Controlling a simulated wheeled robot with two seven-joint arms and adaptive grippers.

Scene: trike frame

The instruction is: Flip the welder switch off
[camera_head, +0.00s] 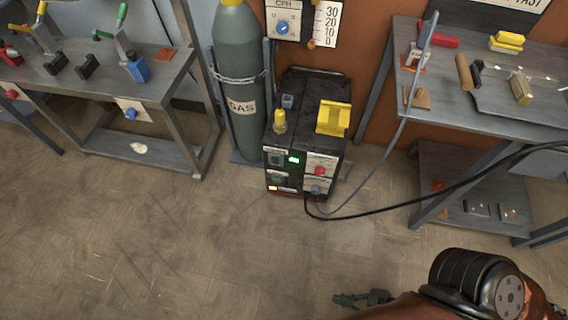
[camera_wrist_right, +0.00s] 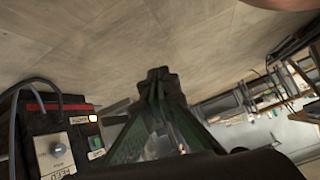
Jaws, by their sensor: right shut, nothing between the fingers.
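The welder (camera_head: 303,143) is a black box on the floor at the middle of the head view, with knobs, small lit displays and labels on its front. Part of its front also shows at the lower left of the right wrist view (camera_wrist_right: 32,127). A lit lamp (camera_wrist_right: 93,118) there sits beside a small label, with a green patch (camera_wrist_right: 96,142) close by. I cannot tell for sure which part is the switch. My right gripper (camera_head: 364,298) is in front of the welder, apart from it, shut and empty; its closed fingertips (camera_wrist_right: 158,74) show in the wrist view. My left gripper is out of view.
A grey gas cylinder (camera_head: 239,75) stands left of the welder. Dark cables (camera_head: 420,191) run from the welder to the right. Workbenches stand left (camera_head: 95,70) and right (camera_head: 440,100). The floor (camera_head: 180,250) in front is clear.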

